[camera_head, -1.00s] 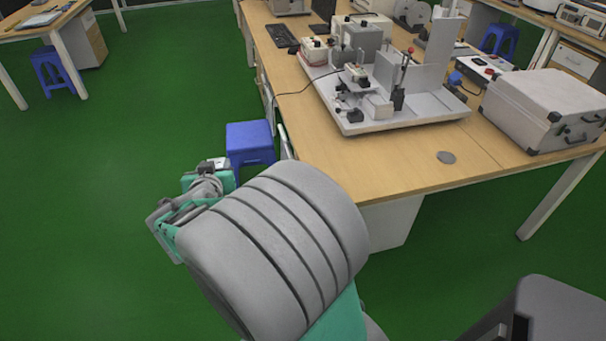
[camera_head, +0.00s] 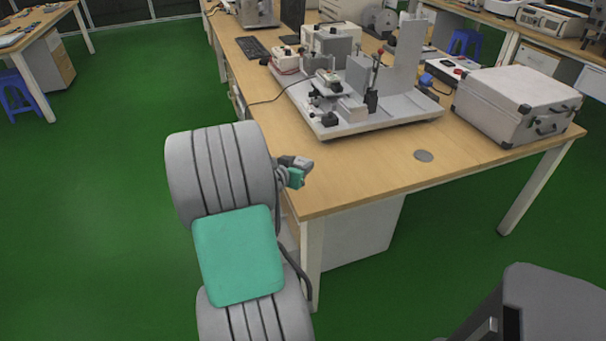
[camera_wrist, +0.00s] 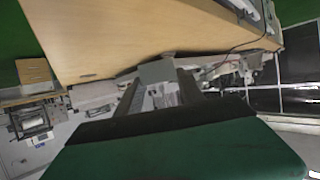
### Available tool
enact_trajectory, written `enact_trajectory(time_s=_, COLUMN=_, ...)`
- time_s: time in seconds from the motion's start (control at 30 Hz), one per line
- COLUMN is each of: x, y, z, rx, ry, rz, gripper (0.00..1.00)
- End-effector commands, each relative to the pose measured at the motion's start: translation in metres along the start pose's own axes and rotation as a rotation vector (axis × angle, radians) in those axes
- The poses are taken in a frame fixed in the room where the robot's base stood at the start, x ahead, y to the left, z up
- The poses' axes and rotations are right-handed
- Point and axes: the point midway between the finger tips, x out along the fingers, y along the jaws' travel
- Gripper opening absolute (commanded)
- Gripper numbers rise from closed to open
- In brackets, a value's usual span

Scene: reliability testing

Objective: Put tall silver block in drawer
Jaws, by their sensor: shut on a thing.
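In the wrist view my gripper (camera_wrist: 160,98) is shut on a silver-grey block (camera_wrist: 157,73). The block's flat end shows between the fingertips, and the rest of it is partly hidden by the fingers. In the head view my arm stands left of the desk's near corner, and my wrist end shows beside the desk edge. The fingers and block are hidden there.
The wooden desk (camera_head: 370,170) carries a white fixture plate (camera_head: 385,122) with a tall upright, and a silver case (camera_head: 515,105) at right. A round grey disc (camera_head: 424,156) lies near the front edge. Green floor (camera_head: 95,200) is open at left.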

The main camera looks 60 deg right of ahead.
Motion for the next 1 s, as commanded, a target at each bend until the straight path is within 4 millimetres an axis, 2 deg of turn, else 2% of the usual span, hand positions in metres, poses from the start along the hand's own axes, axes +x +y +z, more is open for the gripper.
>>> enact_trajectory(time_s=0.03, x=0.010, y=0.002, z=0.005, rx=0.001, ry=0.000, rz=0.002, gripper=0.00)
enact_trajectory(time_s=0.2, x=0.030, y=0.003, z=0.016, rx=0.000, ry=0.001, rz=0.001, gripper=0.00)
enact_trajectory(time_s=0.3, x=0.035, y=0.002, z=0.034, rx=-0.003, ry=-0.001, rz=-0.002, gripper=0.00)
enact_trajectory(time_s=0.4, x=0.038, y=0.002, z=0.042, rx=0.000, ry=0.002, rz=-0.003, gripper=0.00)
enact_trajectory(time_s=0.73, x=0.040, y=0.002, z=0.045, rx=0.001, ry=0.003, rz=-0.003, gripper=0.00)
enact_trajectory(time_s=0.77, x=0.039, y=0.002, z=0.045, rx=0.001, ry=0.002, rz=-0.003, gripper=0.47)
enact_trajectory(time_s=1.0, x=0.039, y=0.002, z=0.044, rx=0.001, ry=0.002, rz=-0.003, gripper=0.66)
